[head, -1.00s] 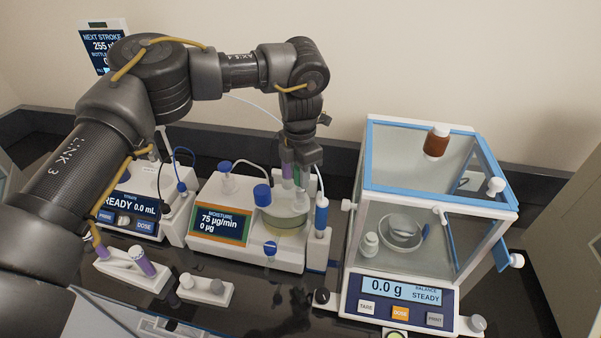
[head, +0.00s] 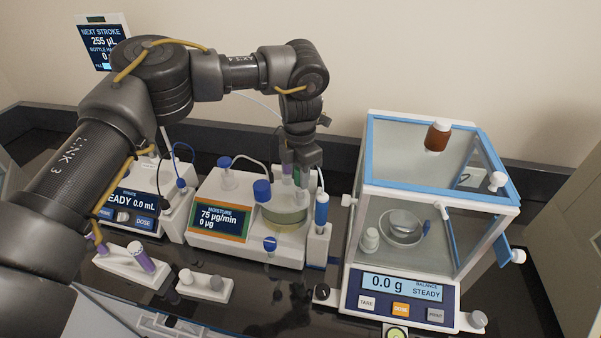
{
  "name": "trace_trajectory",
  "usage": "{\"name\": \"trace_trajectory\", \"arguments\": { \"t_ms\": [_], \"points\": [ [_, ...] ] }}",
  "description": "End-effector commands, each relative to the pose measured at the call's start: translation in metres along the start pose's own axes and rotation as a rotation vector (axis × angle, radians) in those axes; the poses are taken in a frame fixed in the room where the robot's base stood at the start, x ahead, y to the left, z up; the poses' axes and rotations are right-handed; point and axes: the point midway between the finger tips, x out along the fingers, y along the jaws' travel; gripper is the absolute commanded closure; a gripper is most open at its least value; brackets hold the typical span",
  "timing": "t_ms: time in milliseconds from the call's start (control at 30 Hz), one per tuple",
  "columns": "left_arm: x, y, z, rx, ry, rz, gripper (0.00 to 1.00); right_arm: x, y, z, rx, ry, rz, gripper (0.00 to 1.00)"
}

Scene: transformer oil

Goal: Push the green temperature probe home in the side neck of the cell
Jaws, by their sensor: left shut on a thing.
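The cell (head: 286,217) is a clear glass vessel with pale yellow liquid, set in the white moisture meter (head: 218,219). My left gripper (head: 301,166) points down over the back right of the cell's top. It is shut on the green temperature probe (head: 297,178), of which only a thin green strip shows below and beside the fingers. The side neck and the probe's lower end are too small and covered to tell how deep the probe sits. A purple-topped part stands just left of the fingers. My right gripper is not in view.
A blue cap (head: 262,190) stands up at the cell's left, and a blue-and-white stick (head: 321,211) stands at its right. The glass-walled balance (head: 402,290) is close on the right. Small racks (head: 205,290) stand in front on the dark bench.

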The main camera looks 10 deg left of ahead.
Motion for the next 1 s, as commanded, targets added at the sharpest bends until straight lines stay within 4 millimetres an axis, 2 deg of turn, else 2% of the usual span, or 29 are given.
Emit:
{"name": "trace_trajectory", "arguments": {
  "t_ms": [733,767,933,1000],
  "points": [
    [0.019,0.0,0.0,0.0,-0.001,0.0,0.96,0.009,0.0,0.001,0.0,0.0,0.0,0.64],
    [0.018,0.0,0.0,0.0,-0.001,0.001,0.7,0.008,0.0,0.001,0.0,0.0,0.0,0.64],
    [0.018,0.0,0.0,0.0,-0.001,0.0,0.49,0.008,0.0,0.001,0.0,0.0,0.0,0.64],
    [0.018,0.0,0.0,0.0,-0.001,0.0,0.49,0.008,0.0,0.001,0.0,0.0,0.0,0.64]
  ]
}}
